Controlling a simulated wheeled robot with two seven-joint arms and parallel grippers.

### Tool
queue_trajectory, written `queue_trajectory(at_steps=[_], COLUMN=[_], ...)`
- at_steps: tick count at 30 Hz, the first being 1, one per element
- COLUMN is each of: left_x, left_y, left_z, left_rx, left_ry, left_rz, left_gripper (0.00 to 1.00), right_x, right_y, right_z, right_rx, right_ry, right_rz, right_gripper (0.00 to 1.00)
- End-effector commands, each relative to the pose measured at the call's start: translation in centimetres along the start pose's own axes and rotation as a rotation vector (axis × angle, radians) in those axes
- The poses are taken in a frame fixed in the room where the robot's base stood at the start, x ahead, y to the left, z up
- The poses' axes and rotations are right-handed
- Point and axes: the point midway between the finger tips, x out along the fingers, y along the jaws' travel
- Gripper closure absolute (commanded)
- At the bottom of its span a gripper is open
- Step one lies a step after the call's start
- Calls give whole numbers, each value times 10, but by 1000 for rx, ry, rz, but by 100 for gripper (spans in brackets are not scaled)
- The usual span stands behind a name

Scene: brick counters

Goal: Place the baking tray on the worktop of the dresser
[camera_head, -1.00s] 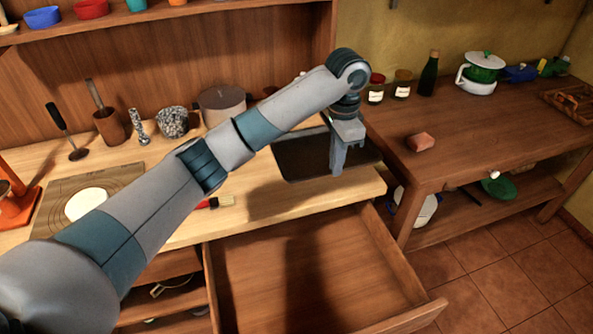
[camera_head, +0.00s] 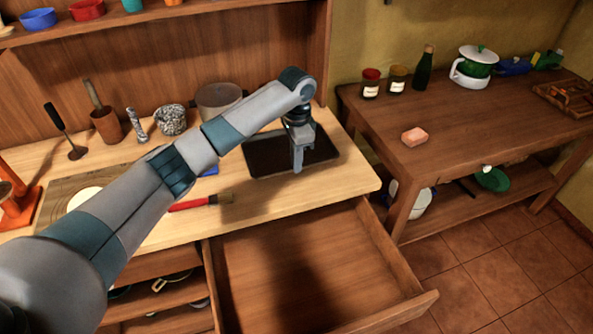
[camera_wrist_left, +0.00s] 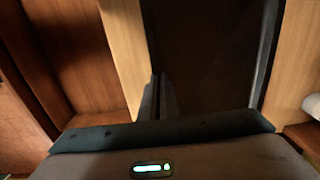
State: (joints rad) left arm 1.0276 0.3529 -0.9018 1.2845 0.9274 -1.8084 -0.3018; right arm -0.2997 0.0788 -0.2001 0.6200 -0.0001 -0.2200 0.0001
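The dark rectangular baking tray (camera_head: 262,163) is over the right part of the dresser's pale worktop (camera_head: 300,192), lying flat or nearly so. I cannot tell whether it touches the wood all along. My left gripper (camera_head: 298,166) points down at the tray's front edge, its fingers close together on the rim. In the left wrist view the fingers (camera_wrist_left: 158,98) are at the edge of the dark tray (camera_wrist_left: 210,50). The gripper and forearm hide part of the tray. My right gripper is not in view.
An open, empty drawer (camera_head: 310,262) juts out below the worktop. A red-handled brush (camera_head: 195,203) lies left of the tray.

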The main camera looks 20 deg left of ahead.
Motion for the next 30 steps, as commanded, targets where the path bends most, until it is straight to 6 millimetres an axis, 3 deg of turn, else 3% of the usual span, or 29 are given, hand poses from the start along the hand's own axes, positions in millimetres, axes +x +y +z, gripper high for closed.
queue_trajectory(at_steps=[5, 15, 27, 30], left_x=[3, 37, 42, 42], left_y=[0, 0, 1, 1], left_z=[0, 0, 0, 0], left_rx=[-1, 0, 0, 0], left_ry=[-1, 1, 1, 0], left_rz=[0, -1, -1, 0], left_gripper=[100, 100, 100, 79], right_x=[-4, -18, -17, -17], right_y=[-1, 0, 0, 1], right_z=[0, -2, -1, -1], right_rx=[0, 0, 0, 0], right_ry=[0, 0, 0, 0], right_rz=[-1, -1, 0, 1], right_gripper=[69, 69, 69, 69])
